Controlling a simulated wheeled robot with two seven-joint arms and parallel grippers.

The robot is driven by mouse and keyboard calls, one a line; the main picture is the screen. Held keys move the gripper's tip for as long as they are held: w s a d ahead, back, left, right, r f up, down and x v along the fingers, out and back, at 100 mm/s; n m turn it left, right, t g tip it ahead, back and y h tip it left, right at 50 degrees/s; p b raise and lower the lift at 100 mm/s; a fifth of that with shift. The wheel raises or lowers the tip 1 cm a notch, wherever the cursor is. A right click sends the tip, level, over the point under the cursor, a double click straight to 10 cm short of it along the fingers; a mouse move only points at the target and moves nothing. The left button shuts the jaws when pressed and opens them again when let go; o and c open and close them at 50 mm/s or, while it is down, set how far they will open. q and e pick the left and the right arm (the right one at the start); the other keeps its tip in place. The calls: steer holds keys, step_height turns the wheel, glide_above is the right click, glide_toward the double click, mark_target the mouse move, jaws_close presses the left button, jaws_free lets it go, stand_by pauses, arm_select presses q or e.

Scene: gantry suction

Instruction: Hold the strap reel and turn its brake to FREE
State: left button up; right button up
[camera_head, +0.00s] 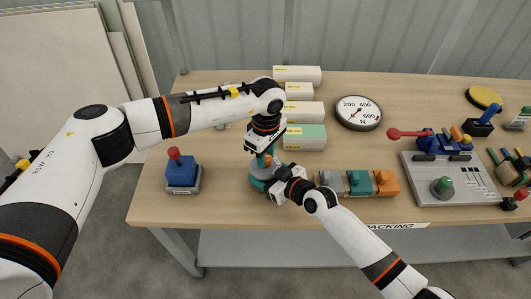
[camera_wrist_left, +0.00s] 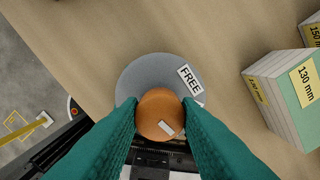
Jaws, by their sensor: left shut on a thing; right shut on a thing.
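The strap reel (camera_head: 258,171) stands near the table's front edge, grey and teal in the head view, mostly hidden by my grippers. In the left wrist view its grey round top (camera_wrist_left: 150,75) carries a white FREE label (camera_wrist_left: 190,79). An orange round brake knob (camera_wrist_left: 160,112) sits on that top, with a small pale mark at its lower right, apart from the label. My left gripper (camera_head: 267,158) comes from above, its teal fingers shut on the knob from both sides. My right gripper (camera_head: 275,187) is shut on the reel low at its right side; its contact is largely hidden.
A blue block with a red knob (camera_head: 181,171) stands left of the reel. Grey, teal and orange blocks (camera_head: 358,182) stand close to its right. Stacked boxes (camera_head: 304,137) and a round dial (camera_head: 358,113) are behind. A grey control panel (camera_head: 450,180) stands farther right.

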arm_select(q)
steer(key=n, duration=0.4)
steer(key=shift+n, duration=0.3)
steer(key=n, duration=0.3)
steer(key=shift+n, duration=0.3)
steer(key=n, duration=0.4)
steer(key=shift+n, duration=1.8)
steer(key=shift+w, duration=0.1)
arm_select(e)
steer(key=shift+a, duration=0.1)
arm_select(q)
steer(key=o, duration=1)
arm_select(e)
steer(key=shift+r, duration=0.1)
arm_select(q)
steer(key=r, duration=1.2)
steer(key=shift+w, duration=0.25)
steer(key=shift+a, duration=0.1)
